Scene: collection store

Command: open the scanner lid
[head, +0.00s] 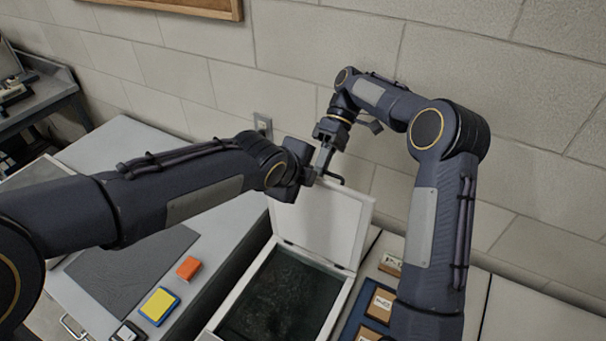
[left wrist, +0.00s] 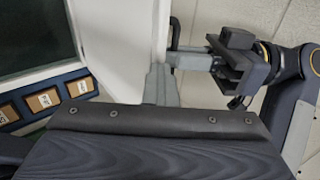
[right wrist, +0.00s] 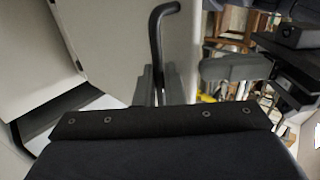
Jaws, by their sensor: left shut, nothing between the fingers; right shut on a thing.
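The scanner (head: 225,310) stands on the counter with its white lid (head: 325,222) raised, roughly upright, showing the dark glass (head: 283,295). A black bar handle (head: 335,179) is on the lid's top edge. My right gripper (head: 325,163) is at this edge, shut on the handle; the bent handle (right wrist: 157,35) runs down to its fingers in the right wrist view. My left gripper (head: 311,178) is shut and empty, close beside the right one at the lid's edge. In the left wrist view its closed fingers (left wrist: 160,84) are near the lid (left wrist: 115,40). Whether they touch it is unclear.
An orange block (head: 188,267), a yellow-topped block (head: 159,305) and a dark mat (head: 125,265) lie left of the scanner. A blue tray (head: 350,328) with labelled boxes lies to its right, partly behind my right arm. A block wall (head: 490,90) rises close behind.

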